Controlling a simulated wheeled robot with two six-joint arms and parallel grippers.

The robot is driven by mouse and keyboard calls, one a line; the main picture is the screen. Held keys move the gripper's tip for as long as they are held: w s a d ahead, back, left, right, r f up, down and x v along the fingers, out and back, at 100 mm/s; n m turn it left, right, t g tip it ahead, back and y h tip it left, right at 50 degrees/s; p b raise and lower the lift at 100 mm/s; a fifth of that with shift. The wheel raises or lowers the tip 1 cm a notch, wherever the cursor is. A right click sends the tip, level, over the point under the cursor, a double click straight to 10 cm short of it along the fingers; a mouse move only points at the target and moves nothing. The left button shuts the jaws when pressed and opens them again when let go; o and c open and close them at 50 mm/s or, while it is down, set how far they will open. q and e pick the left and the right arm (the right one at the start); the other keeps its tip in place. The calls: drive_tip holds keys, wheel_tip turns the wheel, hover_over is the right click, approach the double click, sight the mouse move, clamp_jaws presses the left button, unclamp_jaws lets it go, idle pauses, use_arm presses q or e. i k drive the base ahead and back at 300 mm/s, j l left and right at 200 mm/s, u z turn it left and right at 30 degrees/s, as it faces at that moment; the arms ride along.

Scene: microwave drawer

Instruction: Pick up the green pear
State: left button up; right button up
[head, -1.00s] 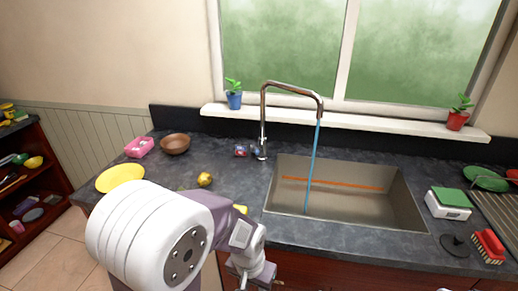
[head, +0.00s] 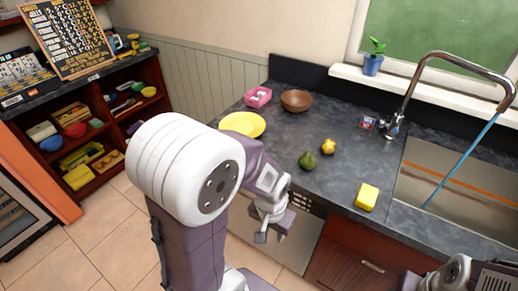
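The green pear (head: 308,160) stands on the dark counter (head: 290,133), in front of and a little left of a small yellow fruit (head: 328,146). My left gripper (head: 268,236) hangs below the counter's front edge, in front of the cabinet fronts, apart from the pear and to its lower left. It is small in view and I cannot make out the gap between its fingers. Part of my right arm shows at the bottom right corner; its gripper is out of the frame.
A yellow plate (head: 243,124), a brown bowl (head: 296,101) and a pink container (head: 258,97) stand on the counter's left. A yellow sponge (head: 367,196) lies near the front edge. The sink (head: 420,165) with running faucet (head: 408,88) is at right. A shelf unit (head: 98,118) stands at left.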

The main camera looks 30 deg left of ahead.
sight(306, 161)
drive_tip(key=j+u, duration=0.25)
drive_tip(key=j, duration=0.45)
drive_tip(key=i+j+u, duration=0.15)
drive_tip(key=j+u, duration=0.15)
drive_tip(key=j, duration=0.35)
